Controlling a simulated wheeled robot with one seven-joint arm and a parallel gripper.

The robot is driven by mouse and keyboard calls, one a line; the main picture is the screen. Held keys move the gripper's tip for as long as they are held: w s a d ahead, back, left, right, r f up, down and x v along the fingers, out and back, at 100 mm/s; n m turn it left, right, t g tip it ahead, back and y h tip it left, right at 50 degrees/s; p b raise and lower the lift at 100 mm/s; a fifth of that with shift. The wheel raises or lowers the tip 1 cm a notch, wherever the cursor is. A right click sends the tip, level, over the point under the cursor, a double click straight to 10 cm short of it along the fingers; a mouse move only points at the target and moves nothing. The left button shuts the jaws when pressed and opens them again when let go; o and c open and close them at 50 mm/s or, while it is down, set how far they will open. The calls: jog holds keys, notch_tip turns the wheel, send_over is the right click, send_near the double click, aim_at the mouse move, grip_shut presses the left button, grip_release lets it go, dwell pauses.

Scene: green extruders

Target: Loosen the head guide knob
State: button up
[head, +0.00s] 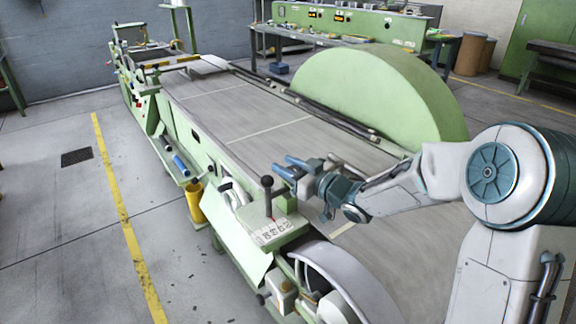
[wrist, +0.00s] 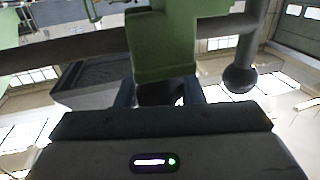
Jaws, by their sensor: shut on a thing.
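In the wrist view, a dark round knob (wrist: 160,93) sits under a green block (wrist: 165,50), between the two fingers of my gripper (wrist: 158,95). The fingers are shut on it, one on each side. Its lower part is hidden by my gripper's body. In the head view, my gripper (head: 281,164) reaches left over the near end of the green machine (head: 225,165), with its blue fingers pointing left. The knob cannot be made out there. I cannot read how far the knob is turned.
A lever with a black ball (head: 267,182) stands close to my gripper, above a numbered plate (head: 274,231); a black ball (wrist: 239,78) also shows in the wrist view. A large green drum cover (head: 385,95) rises behind.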

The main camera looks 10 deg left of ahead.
jog(key=shift+r+n+g+y+p, duration=0.15)
jog(key=shift+n+g+y+p, duration=0.15)
jog(key=shift+g+p, duration=0.3)
jog(key=shift+s+n+g, duration=0.1)
jog(key=shift+n+g, duration=0.2)
jog(key=shift+a, duration=0.1)
jog(key=o, duration=1)
jog(key=v, duration=1.4)
jog(key=shift+f+b, duration=0.25)
jog(key=shift+b, duration=0.05)
